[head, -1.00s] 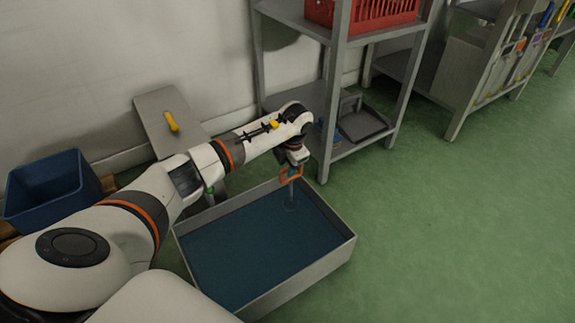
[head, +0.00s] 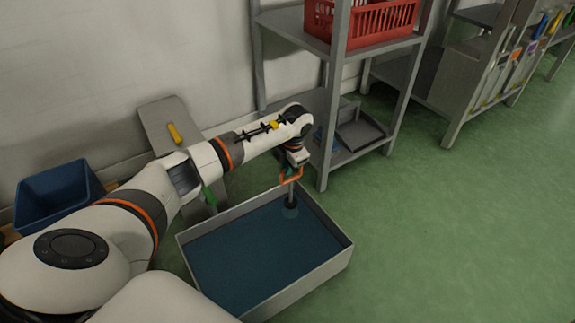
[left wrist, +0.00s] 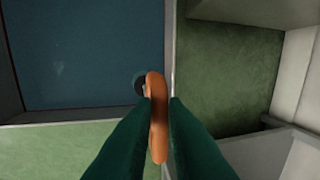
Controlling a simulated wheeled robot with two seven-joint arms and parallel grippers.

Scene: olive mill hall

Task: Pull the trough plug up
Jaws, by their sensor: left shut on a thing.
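The trough (head: 310,281) is a grey box on the floor with dark blue liquid (head: 245,250) in it. The trough plug (head: 291,193) has an orange loop handle, a thin upright rod and a dark stopper. The stopper shows near the far right corner, with a pale ring around it at the liquid. I cannot tell whether it is fully clear of the liquid. My left gripper (head: 292,172) is shut on the orange handle. The left wrist view shows the handle (left wrist: 157,115) between the dark green fingertips and part of the dark stopper (left wrist: 138,84) beyond it. My right gripper is not in view.
A grey shelf rack (head: 325,118) with a red crate (head: 383,25) stands close behind the trough. A grey stand with a yellow handle (head: 175,133) is at the wall. A blue bin (head: 57,195) is at left. The green floor (head: 450,225) at right is clear.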

